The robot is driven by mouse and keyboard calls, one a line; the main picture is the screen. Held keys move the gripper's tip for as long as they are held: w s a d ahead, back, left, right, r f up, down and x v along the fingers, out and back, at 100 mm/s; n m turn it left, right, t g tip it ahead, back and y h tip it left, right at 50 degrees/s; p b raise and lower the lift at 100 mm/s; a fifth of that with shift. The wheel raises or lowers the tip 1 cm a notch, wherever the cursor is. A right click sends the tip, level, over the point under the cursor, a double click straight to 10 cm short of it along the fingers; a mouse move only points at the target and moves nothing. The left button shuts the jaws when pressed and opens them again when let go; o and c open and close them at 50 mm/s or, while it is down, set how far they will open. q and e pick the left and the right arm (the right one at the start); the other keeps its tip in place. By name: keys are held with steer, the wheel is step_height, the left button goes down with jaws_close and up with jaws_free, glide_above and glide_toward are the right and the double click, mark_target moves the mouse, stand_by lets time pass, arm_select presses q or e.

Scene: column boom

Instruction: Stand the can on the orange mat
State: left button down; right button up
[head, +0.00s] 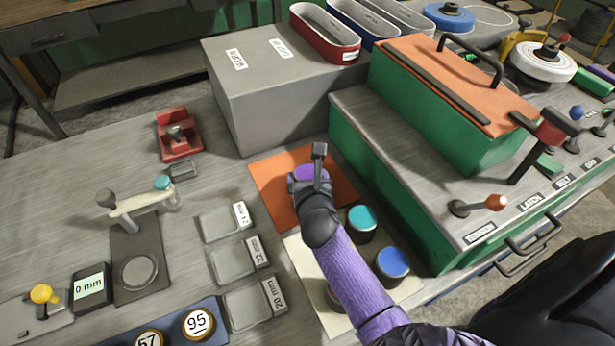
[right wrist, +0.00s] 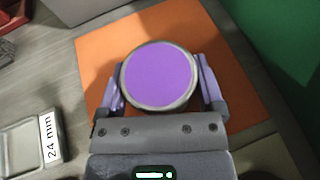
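A can with a purple top (right wrist: 160,77) and a grey rim is between the two fingers of my right gripper (right wrist: 161,90) in the right wrist view. The fingers lie close against both its sides, so the gripper looks shut on it. In the head view the purple top (head: 309,172) shows partly behind my right gripper (head: 314,178). The can looks upright over the orange mat (head: 272,178). The mat also shows around it in the right wrist view (right wrist: 100,60). Whether the can's base touches the mat is hidden. My left gripper is not in view.
A teal-topped can (head: 361,218) and a blue-topped can (head: 394,262) stand on a cream mat (head: 306,262); another is mostly hidden behind my forearm. A grey box (head: 270,90) and a green-sided unit (head: 385,170) flank the orange mat. Labelled shallow trays (head: 232,258) lie left.

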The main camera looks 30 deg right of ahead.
steer(key=shift+o, duration=0.5)
steer(key=shift+r, duration=0.25)
steer(key=p+v, duration=0.4)
steer(key=v, duration=0.7)
steer(key=shift+s+a, duration=0.1)
steer(key=shift+s, duration=0.1)
steer(key=shift+s+a+r, duration=0.1)
steer(key=shift+s+r, duration=0.05)
steer(key=shift+s, duration=0.1)
